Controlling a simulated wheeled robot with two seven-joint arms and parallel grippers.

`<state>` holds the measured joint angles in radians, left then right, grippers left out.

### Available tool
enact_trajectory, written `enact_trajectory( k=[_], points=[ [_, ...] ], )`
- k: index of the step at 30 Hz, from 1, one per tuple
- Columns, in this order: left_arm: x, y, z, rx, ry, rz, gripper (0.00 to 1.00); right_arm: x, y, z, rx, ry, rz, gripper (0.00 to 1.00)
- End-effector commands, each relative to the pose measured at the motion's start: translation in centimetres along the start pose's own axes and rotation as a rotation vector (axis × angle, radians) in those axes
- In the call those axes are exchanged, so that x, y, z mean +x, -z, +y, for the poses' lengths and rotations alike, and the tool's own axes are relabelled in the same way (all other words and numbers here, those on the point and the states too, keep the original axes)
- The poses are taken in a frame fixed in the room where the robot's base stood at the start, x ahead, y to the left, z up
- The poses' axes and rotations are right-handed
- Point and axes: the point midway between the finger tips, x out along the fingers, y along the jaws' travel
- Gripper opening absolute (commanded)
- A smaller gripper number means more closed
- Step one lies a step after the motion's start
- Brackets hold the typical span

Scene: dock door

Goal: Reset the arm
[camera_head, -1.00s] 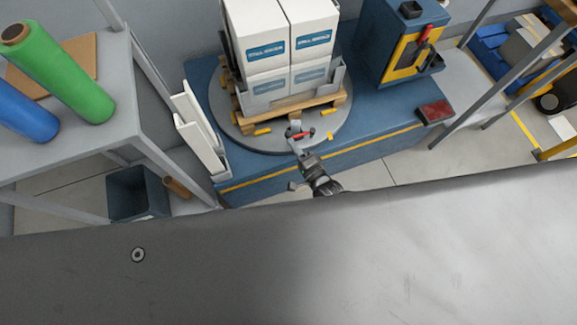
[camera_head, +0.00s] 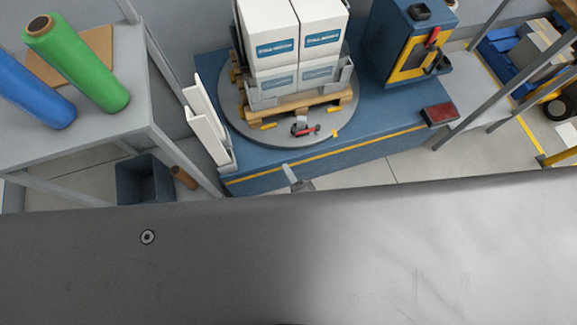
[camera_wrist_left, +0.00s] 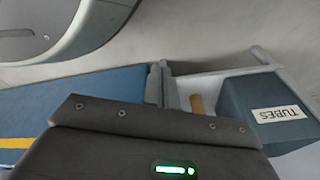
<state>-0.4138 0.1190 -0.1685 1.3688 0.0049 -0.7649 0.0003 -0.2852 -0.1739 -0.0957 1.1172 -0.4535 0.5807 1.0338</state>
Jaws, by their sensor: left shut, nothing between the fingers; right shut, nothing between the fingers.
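My right gripper (camera_head: 298,182) shows in the head view as a small grey shape just beyond my dark body edge, in front of the blue platform. It looks shut and empty, and the rest of the right arm is hidden. My left gripper (camera_wrist_left: 161,85) shows in the left wrist view as narrow grey fingers close together, with nothing between them. It is not seen in the head view. The red-handled part (camera_head: 305,131) lies at the front of the grey turntable (camera_head: 288,138), clear of the right gripper.
White boxes (camera_head: 273,32) stand on a wooden pallet (camera_head: 300,105) on the turntable. A blue-yellow control cabinet (camera_head: 408,45) stands right. A table (camera_head: 95,135) with green (camera_head: 75,62) and blue rolls (camera_head: 35,92) is left.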

Motion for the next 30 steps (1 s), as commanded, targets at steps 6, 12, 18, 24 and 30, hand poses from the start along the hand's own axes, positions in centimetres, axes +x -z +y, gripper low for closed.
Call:
enact_trajectory(
  k=[6,12,18,24,30],
  points=[
    [0.0,0.0,0.0,0.0,0.0,0.0,0.0,0.0,0.0,0.0,0.0,-0.001,0.0,0.0],
    [-0.1,-0.1,-0.1,-0.001,0.001,-0.001,0.0,-0.2,0.0,0.2,-0.011,-0.013,-0.004,0.0],
    [-0.1,-2.4,0.0,0.003,-0.002,-0.023,0.0,-4.6,0.3,5.8,-0.259,-0.281,-0.106,0.0],
    [-0.2,-7.2,0.1,0.01,-0.005,-0.054,0.0,-16.8,3.1,14.6,-0.687,-0.734,-0.404,0.0],
    [-0.8,-11.3,0.2,0.016,-0.008,-0.074,0.0,-29.2,7.1,18.6,-0.959,-1.05,-0.74,0.0]
  ],
)
